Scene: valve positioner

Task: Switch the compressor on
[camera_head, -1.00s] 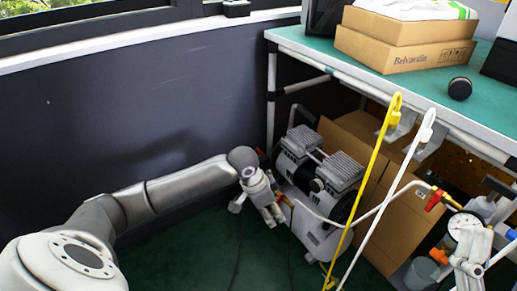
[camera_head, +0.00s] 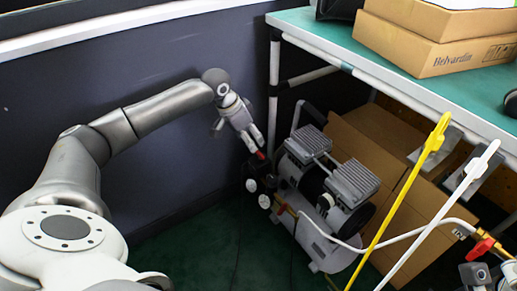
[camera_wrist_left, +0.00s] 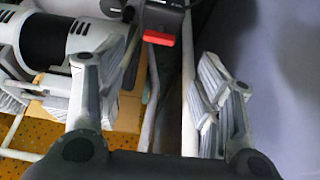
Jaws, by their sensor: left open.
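The compressor (camera_head: 318,205), with twin grey heads and a white tank, stands on the floor beneath the bench. A small red switch (camera_head: 260,155) sits on a dark box at its left end, above the gauges. In the left wrist view the red switch (camera_wrist_left: 158,38) shows ahead, between the fingers' directions and slightly left of centre. My left gripper (camera_head: 252,140) is open and empty, just above and beside the switch. In the left wrist view its fingers (camera_wrist_left: 165,70) are spread wide; contact with the switch is not visible. My right gripper is not clearly visible.
The green-topped bench (camera_head: 310,30) overhangs the compressor, with its white leg (camera_head: 273,90) close to my left gripper. A yellow hook (camera_head: 405,195) and a white hook (camera_head: 445,215) stand at right. A cardboard box (camera_head: 385,135) is behind. The dark wall is close at left.

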